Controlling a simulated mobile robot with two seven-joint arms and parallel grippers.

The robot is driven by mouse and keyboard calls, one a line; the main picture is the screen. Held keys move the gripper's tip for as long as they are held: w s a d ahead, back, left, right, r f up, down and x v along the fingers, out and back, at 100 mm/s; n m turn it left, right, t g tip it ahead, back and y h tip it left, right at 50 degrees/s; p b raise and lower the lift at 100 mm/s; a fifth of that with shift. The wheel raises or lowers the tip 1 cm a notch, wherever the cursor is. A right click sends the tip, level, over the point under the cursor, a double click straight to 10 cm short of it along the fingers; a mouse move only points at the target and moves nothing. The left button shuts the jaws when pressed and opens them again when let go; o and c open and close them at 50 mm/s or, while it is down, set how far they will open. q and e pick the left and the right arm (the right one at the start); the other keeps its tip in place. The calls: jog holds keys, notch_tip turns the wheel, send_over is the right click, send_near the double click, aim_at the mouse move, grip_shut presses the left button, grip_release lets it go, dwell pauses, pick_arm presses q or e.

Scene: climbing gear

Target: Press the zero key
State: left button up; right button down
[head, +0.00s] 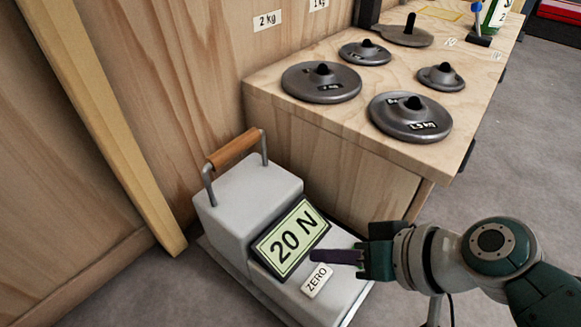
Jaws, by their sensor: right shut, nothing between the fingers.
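The zero key (317,282) is a small white plate marked ZERO on the lower front of a grey force gauge box (234,212). Above the key, a tilted display (290,238) reads 20 N. My right gripper (318,257) comes in from the right and is shut and empty. In the picture its dark fingertips lie at the upper edge of the key, near the lower right side of the display. I cannot tell whether they touch the key or hover above it. My left gripper is not in view.
A wooden bench (290,110) behind the box holds several grey disc weights, such as one marked 1.5 kg (410,118). A brown carrying handle (234,148) tops the box. A wooden wall and post (110,140) stand on the left. Grey floor (510,170) is clear at right.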

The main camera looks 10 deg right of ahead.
aim_at(322, 284)
notch_tip(322, 284, down, 5)
jog(key=b, duration=0.4)
jog(key=shift+f, duration=0.2)
jog(key=shift+f+b, duration=0.35)
jog(key=shift+b, duration=0.1)
dwell(1.2)
jog(key=shift+f+b, duration=0.3)
jog(key=shift+f, duration=0.1)
jog(key=shift+f+b, duration=0.35)
jog(key=shift+f, duration=0.05)
dwell(0.5)
jog(key=shift+r, duration=0.1)
jog(key=shift+r+p, duration=0.7)
jog(key=shift+p, duration=0.15)
